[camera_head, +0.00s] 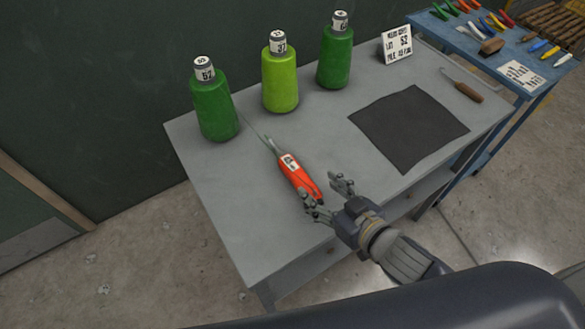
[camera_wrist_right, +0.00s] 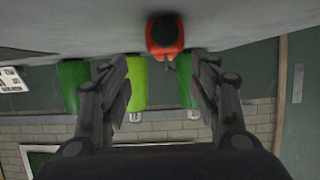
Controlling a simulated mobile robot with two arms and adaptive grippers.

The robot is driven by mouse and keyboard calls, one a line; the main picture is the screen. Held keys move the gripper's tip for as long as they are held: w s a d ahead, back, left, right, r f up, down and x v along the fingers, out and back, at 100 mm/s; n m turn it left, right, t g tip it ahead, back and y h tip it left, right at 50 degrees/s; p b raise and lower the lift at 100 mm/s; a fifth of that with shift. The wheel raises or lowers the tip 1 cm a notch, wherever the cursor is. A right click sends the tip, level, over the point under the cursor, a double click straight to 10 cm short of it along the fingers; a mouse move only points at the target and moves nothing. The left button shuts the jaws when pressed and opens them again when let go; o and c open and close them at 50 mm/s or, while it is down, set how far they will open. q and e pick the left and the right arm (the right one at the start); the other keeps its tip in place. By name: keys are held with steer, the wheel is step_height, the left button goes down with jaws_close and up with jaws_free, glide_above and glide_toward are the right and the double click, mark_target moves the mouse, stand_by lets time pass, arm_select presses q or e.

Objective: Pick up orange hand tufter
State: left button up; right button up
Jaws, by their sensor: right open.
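The orange hand tufter (camera_head: 296,177) lies on the grey table (camera_head: 226,202), with a white label on its body and a thin metal tip pointing to the back left. Its near end is beside my right gripper (camera_head: 326,196). The fingers are spread apart and empty at the table's front edge. In the right wrist view, the tufter's orange and black end (camera_wrist_right: 165,37) shows at the top middle, ahead of and between the open fingers (camera_wrist_right: 163,85). The fingers do not visibly touch it. My left gripper is not in view.
A dark mat (camera_head: 409,127), a wooden-handled tool (camera_head: 465,90) and a number card (camera_head: 397,44) are on the right. A blue table (camera_head: 478,62) with several tools stands beyond.

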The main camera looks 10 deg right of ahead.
mark_target(297, 172)
steer(key=shift+w+a+f, duration=0.1)
steer(key=shift+w+a, duration=0.05)
steer(key=shift+w, duration=0.3)
steer(key=x, duration=0.3)
steer(key=shift+a+p, duration=0.1)
steer(key=shift+p, duration=0.25)
steer(key=shift+w+a+f, duration=0.1)
steer(key=shift+w+f, duration=0.05)
steer(key=shift+w, duration=0.1)
steer(key=shift+w+a, duration=0.25)
steer(key=shift+w, duration=0.15)
steer(key=p+x, duration=0.1)
steer(key=x, duration=0.3)
steer(key=shift+a+p, duration=0.3)
steer(key=shift+p, duration=0.1)
steer(key=shift+w, duration=0.2)
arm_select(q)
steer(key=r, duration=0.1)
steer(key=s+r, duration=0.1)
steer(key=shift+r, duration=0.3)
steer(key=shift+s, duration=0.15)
arm_select(e)
jaws_close()
